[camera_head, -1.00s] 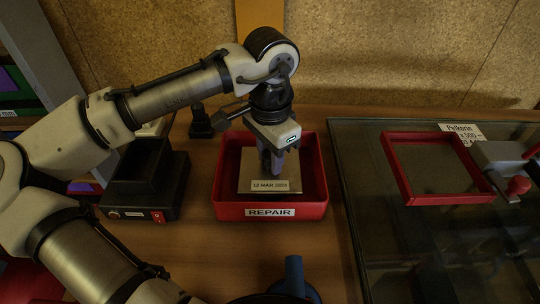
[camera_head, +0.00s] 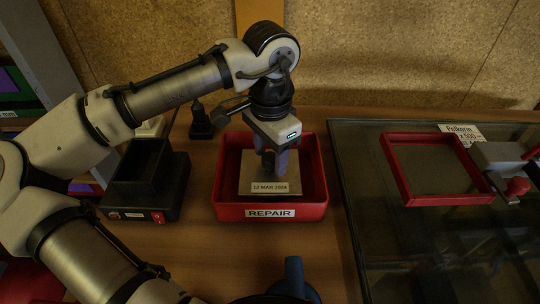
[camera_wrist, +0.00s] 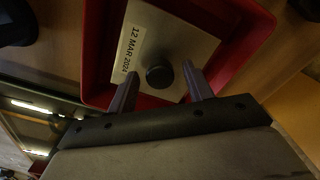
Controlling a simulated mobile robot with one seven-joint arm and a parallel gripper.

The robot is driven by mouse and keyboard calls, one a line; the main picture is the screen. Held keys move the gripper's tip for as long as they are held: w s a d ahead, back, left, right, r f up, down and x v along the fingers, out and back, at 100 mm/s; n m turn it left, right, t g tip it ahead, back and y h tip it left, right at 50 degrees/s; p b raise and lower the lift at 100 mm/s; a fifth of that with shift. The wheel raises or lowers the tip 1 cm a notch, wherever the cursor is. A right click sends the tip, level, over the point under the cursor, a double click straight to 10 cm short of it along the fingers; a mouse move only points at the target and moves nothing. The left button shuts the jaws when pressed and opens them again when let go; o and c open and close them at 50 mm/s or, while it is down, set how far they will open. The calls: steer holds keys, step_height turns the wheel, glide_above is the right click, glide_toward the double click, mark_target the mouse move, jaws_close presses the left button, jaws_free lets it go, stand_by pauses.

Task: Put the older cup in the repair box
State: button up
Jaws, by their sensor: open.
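A flat, square, beige-grey piece (camera_head: 247,178) with a label reading 12 MAR 2024 lies inside the red repair box (camera_head: 230,212). In the wrist view the same piece (camera_wrist: 190,42) shows a round black knob (camera_wrist: 160,77) on top. I see no usual cup shape; I cannot tell if this piece is the cup. My gripper (camera_head: 276,168) is over the box, pointing down. In the wrist view its open fingers (camera_wrist: 160,84) stand on either side of the knob, with gaps. No second dated piece shows clearly.
A black device (camera_head: 143,185) with a red switch stands left of the box. A dark blue object (camera_head: 294,277) is cut off at the bottom edge. To the right, a red frame (camera_head: 401,170) lies on a glass-topped surface beside a clamp (camera_head: 505,162). Bare wood lies before the box.

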step_height(320, 180, up, 11)
steer(key=shift+p, duration=0.35)
steer(key=shift+s+f, duration=0.1)
